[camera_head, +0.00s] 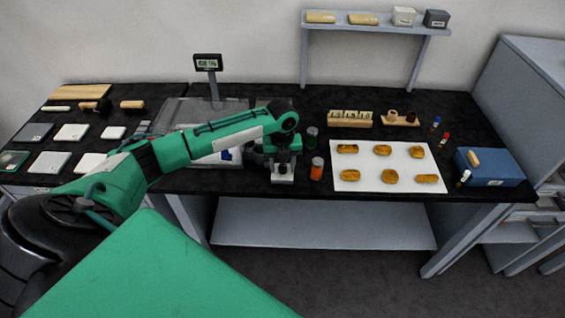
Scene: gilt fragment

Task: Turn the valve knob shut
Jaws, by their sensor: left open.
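My left arm reaches in from the left across the black worktop (385,112). Its gripper (283,172) points down near the front edge of the worktop, beside an orange-capped jar (317,168). It is open, and I see nothing held in it. I cannot make out a valve knob for certain. A small blue item (235,154) shows just left of the gripper, partly covered by the arm. The area behind the wrist is hidden. My right gripper is out of view.
A dark green jar (312,138) stands behind the orange-capped one. A white sheet (387,150) with several golden-brown pieces lies to the right, near a blue box (490,166). A small display (208,63) stands behind the arm. A shelf (375,27) is at the back.

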